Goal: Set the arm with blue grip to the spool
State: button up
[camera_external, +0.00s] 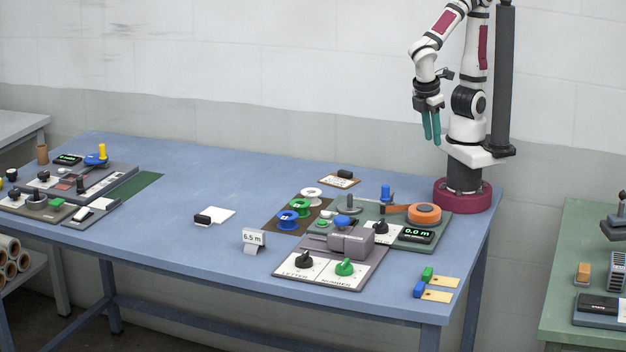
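A grey-green measuring panel (369,212) lies on the right half of the blue table. An upright blue grip (385,193) stands at its back edge; the arm under it is too small to make out clearly. An orange spool (424,212) sits to the right of the grip, with an orange strip running left from it. A bare grey post (347,204) stands on the panel's left part. Blue (289,217), green (300,205) and white (312,192) spools rest on a brown mat. My gripper (431,138) hangs empty above and behind the panel, its teal fingers slightly apart.
In front of the panel is a grey press (350,243) with black and green knobs. A "6.5 m" card (254,240) stands left of it. Another station (75,187) is at the far left. The table's middle is mostly clear.

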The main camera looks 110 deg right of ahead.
aim_at(387, 192)
jog(key=w+a+f+n+h, duration=0.1)
jog(key=n+h, duration=0.1)
jog(key=n, duration=0.1)
jog(key=w+a+f+n+h, duration=0.1)
jog(key=n+h, duration=0.1)
jog(key=n, duration=0.1)
jog(key=a+f+n+t+h, duration=0.1)
jog(key=a+n, duration=0.1)
jog(key=n, duration=0.2)
jog(key=shift+w+f+h, duration=0.15)
jog(key=shift+w+h, duration=0.25)
grip_shut()
jog(key=a+f+n+t+h, duration=0.1)
jog(key=a+f+n+t, duration=0.1)
jog(key=a+n+t, duration=0.1)
jog(key=w+a+f+n+t+h, duration=0.1)
jog(key=a+f+n+t+h, duration=0.1)
jog(key=n, duration=0.6)
jog(key=a+f+t, duration=0.1)
jog(key=a+t, duration=0.1)
jog(key=a, duration=0.1)
jog(key=shift+a+f+n, duration=0.2)
jog(key=shift+n, duration=0.1)
